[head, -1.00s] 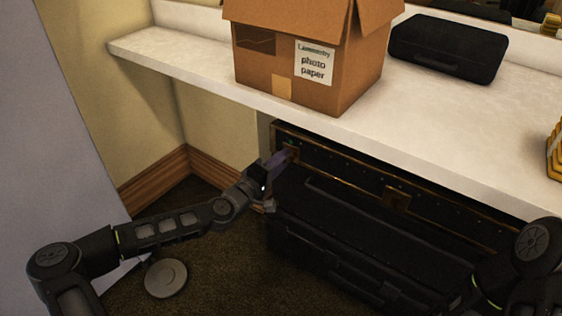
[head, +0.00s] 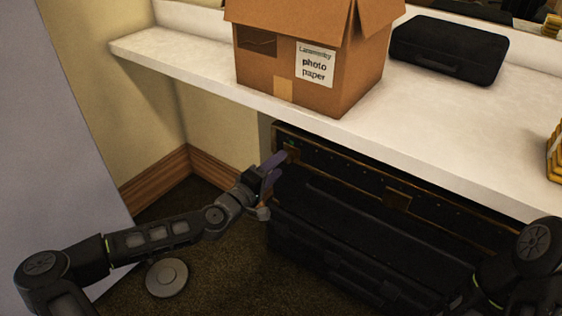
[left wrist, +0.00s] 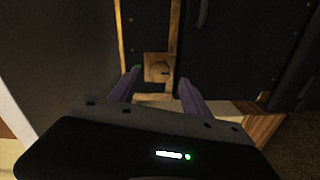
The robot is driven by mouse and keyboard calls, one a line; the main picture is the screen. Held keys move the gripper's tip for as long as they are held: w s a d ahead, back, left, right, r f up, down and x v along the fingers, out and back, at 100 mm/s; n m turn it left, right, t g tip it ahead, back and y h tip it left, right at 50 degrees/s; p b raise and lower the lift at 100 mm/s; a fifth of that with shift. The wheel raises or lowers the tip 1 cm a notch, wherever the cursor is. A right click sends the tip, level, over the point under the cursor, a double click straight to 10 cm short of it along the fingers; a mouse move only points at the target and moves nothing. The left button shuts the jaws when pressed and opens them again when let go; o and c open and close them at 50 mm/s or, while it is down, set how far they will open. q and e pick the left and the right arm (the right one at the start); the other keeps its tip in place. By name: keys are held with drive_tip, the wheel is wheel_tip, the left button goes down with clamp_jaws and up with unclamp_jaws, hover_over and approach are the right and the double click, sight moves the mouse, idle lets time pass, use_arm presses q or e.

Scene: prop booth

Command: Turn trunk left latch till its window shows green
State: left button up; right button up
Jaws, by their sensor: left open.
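The black trunk (head: 345,168) with brass edging stands under the counter. Its left latch (head: 291,155) is a small brass plate near the upper left corner, partly covered by my gripper. A tiny green spot shows just above it in the head view. In the left wrist view the latch (left wrist: 158,67) shows a round knob with a dark mark. My left gripper (head: 278,165) is open in front of the latch. In the left wrist view its purple fingers (left wrist: 160,79) stand apart on either side below the knob, holding nothing. My right gripper is out of view.
A second brass latch (head: 397,200) is farther right on the trunk. A large black case (head: 345,235) stands before the trunk. The white counter (head: 190,62) overhangs, bearing a cardboard box (head: 290,65) and a black case (head: 449,47).

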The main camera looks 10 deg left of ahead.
use_arm(q)
drive_tip(key=v, duration=0.5)
drive_tip(key=shift+p, duration=0.35)
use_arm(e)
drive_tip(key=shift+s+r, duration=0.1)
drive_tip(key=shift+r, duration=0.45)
